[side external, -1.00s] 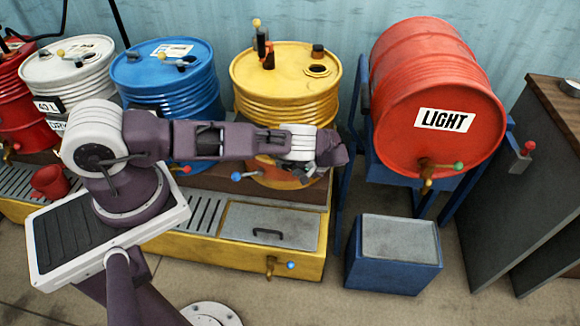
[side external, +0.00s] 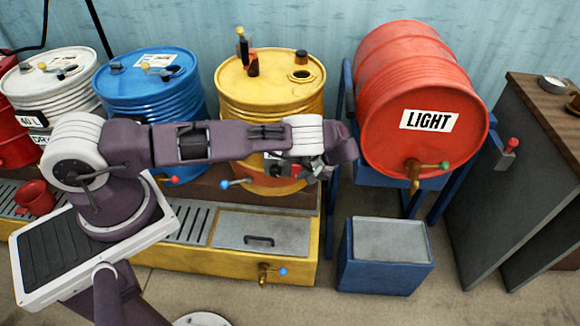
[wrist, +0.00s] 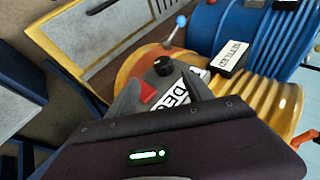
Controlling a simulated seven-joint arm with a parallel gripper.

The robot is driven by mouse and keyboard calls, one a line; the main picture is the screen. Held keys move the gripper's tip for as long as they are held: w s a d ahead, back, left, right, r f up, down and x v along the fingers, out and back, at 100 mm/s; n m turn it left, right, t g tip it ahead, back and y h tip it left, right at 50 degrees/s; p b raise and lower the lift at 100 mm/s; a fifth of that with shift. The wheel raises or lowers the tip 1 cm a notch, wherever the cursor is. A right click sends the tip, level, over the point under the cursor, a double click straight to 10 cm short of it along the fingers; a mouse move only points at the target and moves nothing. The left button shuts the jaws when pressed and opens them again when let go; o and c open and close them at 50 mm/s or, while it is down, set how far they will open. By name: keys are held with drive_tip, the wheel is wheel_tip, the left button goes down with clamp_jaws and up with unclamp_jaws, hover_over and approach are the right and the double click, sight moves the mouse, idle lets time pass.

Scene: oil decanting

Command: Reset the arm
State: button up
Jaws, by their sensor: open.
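My arm stretches across the front of the drums in the side external view. My gripper (side external: 316,172) is in front of the lower right part of the yellow drum (side external: 270,100). In the wrist view my gripper (wrist: 162,88) has its two dark fingers spread apart, with no object held between them. Behind the fingers are the yellow drum (wrist: 255,105), a black knob (wrist: 163,66) and a white label (wrist: 172,97) whose lettering is partly hidden. Whether the fingers touch the drum I cannot tell.
A red drum marked LIGHT (side external: 425,90) lies on a blue stand to the right. A blue bin (side external: 388,270) stands below it. A yellow tray (side external: 190,262) with a tap runs under the upright drums, including a blue drum (side external: 150,85). A grey cabinet (side external: 500,180) stands at far right.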

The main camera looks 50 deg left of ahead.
drive_tip(key=w+d+r+m+t+h, duration=0.25)
drive_tip(key=w+d+r+m, duration=0.2)
drive_tip(key=d+r, duration=0.55)
drive_tip(key=s+d+r+h, duration=0.1)
drive_tip(key=s+r+h, duration=0.3)
drive_tip(key=r, duration=0.9)
drive_tip(key=s+r+h, duration=0.1)
drive_tip(key=s+r, duration=0.4)
drive_tip(key=r, duration=0.9)
drive_tip(key=s+d+r+t+h, duration=0.1)
drive_tip(key=s+r+t, duration=0.1)
drive_tip(key=s+r, duration=0.45)
drive_tip(key=s+d+r+t+h, duration=0.1)
drive_tip(key=s+r, duration=0.2)
drive_tip(key=s, duration=0.7)
drive_tip(key=s+f+m+t, duration=0.1)
drive_tip(key=s+m+t, duration=0.1)
drive_tip(key=s, duration=0.8)
drive_tip(key=shift+f+y, duration=0.2)
drive_tip(key=shift+y, duration=0.25)
